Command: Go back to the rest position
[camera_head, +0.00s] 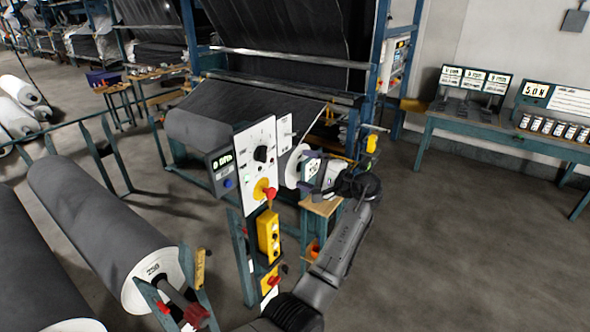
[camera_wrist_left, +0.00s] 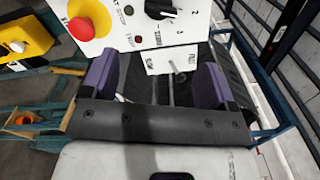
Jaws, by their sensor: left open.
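My left gripper (camera_head: 309,167) is open, with its purple fingers just right of a white control panel (camera_head: 246,150) in the head view. In the left wrist view the two purple fingers of the left gripper (camera_wrist_left: 156,78) stand wide apart with nothing held between them. The panel carries a black knob (camera_head: 261,154) and a red button (camera_head: 270,193) on a yellow base. In the wrist view the red button (camera_wrist_left: 81,28) and the knob (camera_wrist_left: 160,8) show beyond the fingers, apart from them. My right gripper is out of view.
A yellow control box (camera_head: 268,236) sits below the panel. A large grey roll (camera_head: 100,225) lies at the left. A machine with dark fabric (camera_head: 255,110) stands behind. A table (camera_head: 480,125) with signs stands at the right. The floor (camera_head: 440,250) at lower right is clear.

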